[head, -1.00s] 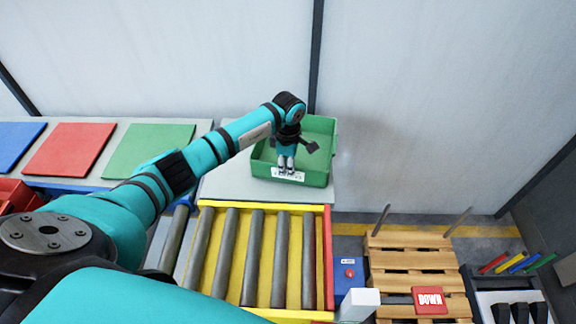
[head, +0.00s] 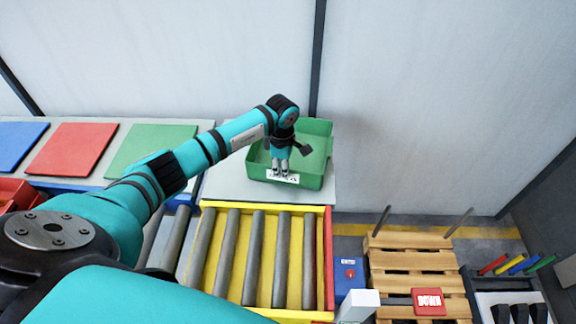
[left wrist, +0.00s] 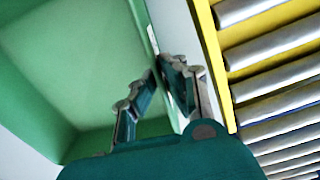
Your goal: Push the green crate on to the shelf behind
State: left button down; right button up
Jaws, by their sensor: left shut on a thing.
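The green crate (head: 316,153) stands upright on the grey shelf (head: 222,184) behind the roller conveyor. It is open-topped, with a white label on its front wall. My left gripper (head: 279,174) reaches down at the crate's front wall and is shut on it. In the left wrist view, the gripper's fingers (left wrist: 158,100) are at the wall of the crate (left wrist: 85,75), whose inside looks empty. My right gripper is not in view.
The yellow-framed roller conveyor (head: 328,260) lies in front of the shelf. Blue, red (head: 70,150) and green (head: 150,151) mats lie to the left. A wooden pallet (head: 415,260) with a red DOWN sign (head: 428,301) is at the right. A wall stands close behind.

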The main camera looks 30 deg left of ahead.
pick_arm(q)
jog(key=shift+s+a+p, duration=0.35)
jog(key=shift+s+a, duration=0.55)
jog(key=shift+a, duration=0.05)
jog(key=c, duration=1.4)
grip_release()
notch_tip(320, 180, up, 12)
